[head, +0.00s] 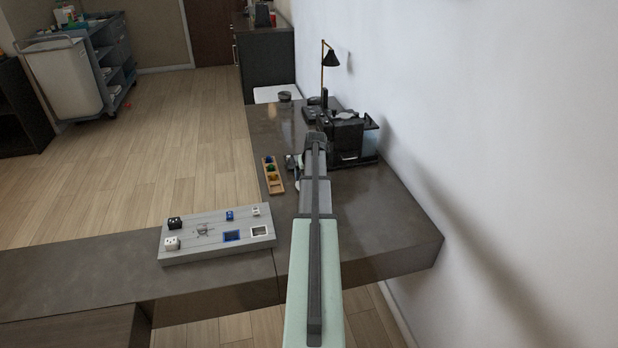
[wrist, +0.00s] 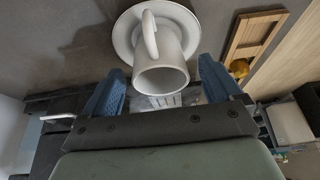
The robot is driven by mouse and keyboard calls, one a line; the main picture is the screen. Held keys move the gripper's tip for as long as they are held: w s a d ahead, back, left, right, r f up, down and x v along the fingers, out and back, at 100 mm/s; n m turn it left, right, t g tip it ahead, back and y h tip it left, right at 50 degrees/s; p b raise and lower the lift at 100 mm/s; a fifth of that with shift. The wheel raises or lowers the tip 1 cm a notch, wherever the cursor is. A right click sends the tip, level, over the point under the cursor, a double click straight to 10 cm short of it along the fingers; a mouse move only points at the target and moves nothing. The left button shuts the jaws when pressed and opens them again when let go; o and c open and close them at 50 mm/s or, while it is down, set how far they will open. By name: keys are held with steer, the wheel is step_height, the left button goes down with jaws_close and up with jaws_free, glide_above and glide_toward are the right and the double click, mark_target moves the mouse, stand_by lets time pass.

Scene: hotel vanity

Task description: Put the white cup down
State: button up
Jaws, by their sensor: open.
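The white cup (wrist: 163,68) shows in the wrist view on a white saucer (wrist: 124,38), its handle toward the top of the picture and its open mouth toward me. My gripper (wrist: 162,78) is open, with one blue finger on each side of the cup's rim. I see a gap on the right side; contact on either side is not clear. In the head view my arm hides most of the cup, and my gripper (head: 293,161) is low over the counter beside the black coffee machine (head: 347,136).
A wooden tray with colored pods (head: 272,176) lies just left of my gripper and also shows in the wrist view (wrist: 254,36). A grey board with small blocks (head: 205,245) lies nearer. A black lamp (head: 330,58) stands behind the machine. The counter right of my arm is clear.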

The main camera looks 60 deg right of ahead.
steer(key=v, duration=0.9)
steer(key=shift+r, duration=0.3)
steer(key=shift+a, duration=0.1)
